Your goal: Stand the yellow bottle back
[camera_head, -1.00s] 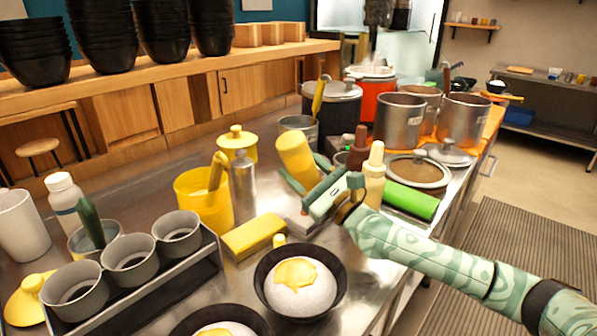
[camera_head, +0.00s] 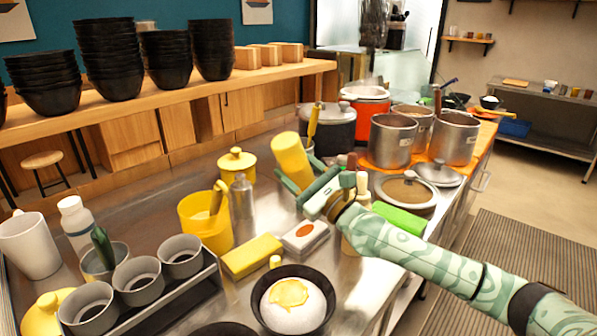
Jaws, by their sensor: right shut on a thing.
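The yellow bottle (camera_head: 291,157) is a plain yellow cylinder, tilted with its top end leaning left. My right gripper (camera_head: 308,188) is shut on it, with green fingers around its lower part. The bottle appears held above the steel counter; its lower end is hidden by the gripper. Behind and right of the gripper stand several sauce bottles, including a cream one (camera_head: 361,188), partly covered by my right arm. My left gripper is not in view.
A white and red box (camera_head: 306,236) and a yellow block (camera_head: 251,255) lie below the gripper. A yellow tub (camera_head: 206,234) and steel shaker (camera_head: 243,205) stand left. A black bowl (camera_head: 270,325) is in front; a green block (camera_head: 399,220) and steel pots (camera_head: 391,141) are right.

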